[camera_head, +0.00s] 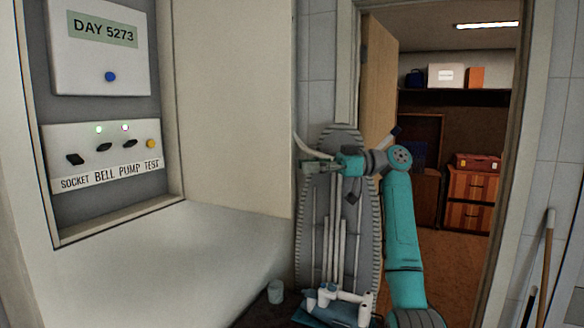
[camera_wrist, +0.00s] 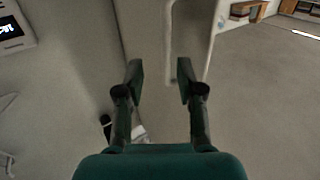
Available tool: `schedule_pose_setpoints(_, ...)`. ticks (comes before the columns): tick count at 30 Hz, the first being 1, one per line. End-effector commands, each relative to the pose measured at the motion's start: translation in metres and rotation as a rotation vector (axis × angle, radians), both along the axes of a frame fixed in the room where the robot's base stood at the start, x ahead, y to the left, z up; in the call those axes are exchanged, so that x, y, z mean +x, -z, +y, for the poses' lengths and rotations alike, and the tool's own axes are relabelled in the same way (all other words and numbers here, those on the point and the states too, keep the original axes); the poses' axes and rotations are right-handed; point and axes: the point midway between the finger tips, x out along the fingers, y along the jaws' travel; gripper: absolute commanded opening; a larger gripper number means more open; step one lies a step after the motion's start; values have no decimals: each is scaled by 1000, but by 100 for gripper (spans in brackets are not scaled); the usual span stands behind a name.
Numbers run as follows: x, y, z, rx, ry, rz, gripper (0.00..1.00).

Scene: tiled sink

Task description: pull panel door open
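The cream panel door (camera_head: 235,90) stands swung out beside the recessed control panel (camera_head: 105,105) in the head view. A pale curved handle (camera_head: 312,148) shows at its outer edge. In the wrist view the handle (camera_wrist: 169,40) is a pale loop in front of my gripper. My gripper (camera_head: 318,165) is at the door's outer edge. In the wrist view my gripper (camera_wrist: 160,70) has its two fingers apart, with one bar of the loop appearing between them. The right fingertip overlaps the loop. I cannot tell whether either finger touches the handle.
An ironing board (camera_head: 340,240) leans behind my arm, with a blue and white appliance (camera_head: 340,308) and a small cup (camera_head: 275,291) near its foot. A doorway to the right opens on a room with a wooden dresser (camera_head: 470,200). A pole (camera_head: 545,265) leans at the far right.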

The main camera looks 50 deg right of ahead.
Motion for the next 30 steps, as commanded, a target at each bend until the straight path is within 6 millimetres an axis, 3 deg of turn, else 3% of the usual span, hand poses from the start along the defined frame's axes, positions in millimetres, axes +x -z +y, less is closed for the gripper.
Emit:
schedule_pose_setpoints(3,-15,-1,-19,1,2,0,37)
schedule_pose_setpoints(10,-32,0,-40,1,0,0,37)
schedule_pose_setpoints(30,-37,0,-45,1,-1,1,37)
